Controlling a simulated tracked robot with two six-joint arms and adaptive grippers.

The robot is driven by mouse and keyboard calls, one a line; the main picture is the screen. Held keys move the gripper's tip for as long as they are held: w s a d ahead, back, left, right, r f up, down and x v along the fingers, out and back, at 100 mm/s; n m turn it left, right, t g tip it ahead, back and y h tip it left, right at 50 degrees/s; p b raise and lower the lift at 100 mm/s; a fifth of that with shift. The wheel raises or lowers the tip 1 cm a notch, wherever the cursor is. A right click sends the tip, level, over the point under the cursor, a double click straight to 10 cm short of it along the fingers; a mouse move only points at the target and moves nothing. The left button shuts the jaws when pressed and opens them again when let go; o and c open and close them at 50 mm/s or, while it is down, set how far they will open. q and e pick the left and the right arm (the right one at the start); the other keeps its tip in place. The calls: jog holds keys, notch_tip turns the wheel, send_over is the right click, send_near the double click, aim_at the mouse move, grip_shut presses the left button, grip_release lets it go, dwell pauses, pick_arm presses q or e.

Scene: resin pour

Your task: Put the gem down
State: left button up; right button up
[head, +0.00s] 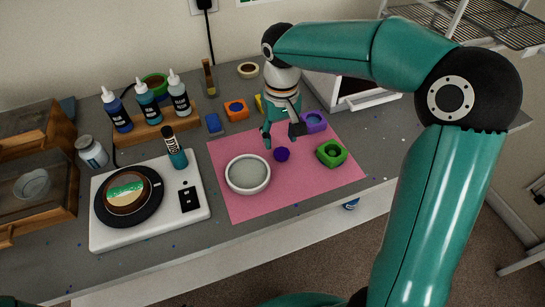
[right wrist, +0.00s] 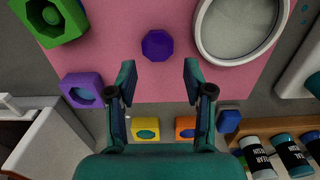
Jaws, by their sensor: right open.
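The gem (head: 282,154) is a small faceted dark purple piece. It lies on the pink mat (head: 235,205), between the round white-rimmed dish (head: 248,187) and the green mold (head: 331,153). My right gripper (head: 282,136) is open and empty, pointing down just behind the gem. In the right wrist view the gem (right wrist: 157,45) lies on the mat beyond the two spread fingertips (right wrist: 159,72), touching neither, with bare mat around it. My left gripper does not show in either view.
A purple mold (head: 314,121) stands close to the right of my gripper. Orange (head: 236,110) and blue (head: 213,123) pieces stand behind the mat. A white device with a dark turntable (head: 130,197) and a rack of bottles (head: 150,132) are at the left. The mat's front is clear.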

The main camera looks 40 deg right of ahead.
aim_at(281, 151)
jog(key=f, duration=0.4)
jog(key=shift+s+f, duration=0.2)
jog(key=shift+f, duration=0.1)
jog(key=c, duration=0.8)
jog(key=shift+r, duration=0.15)
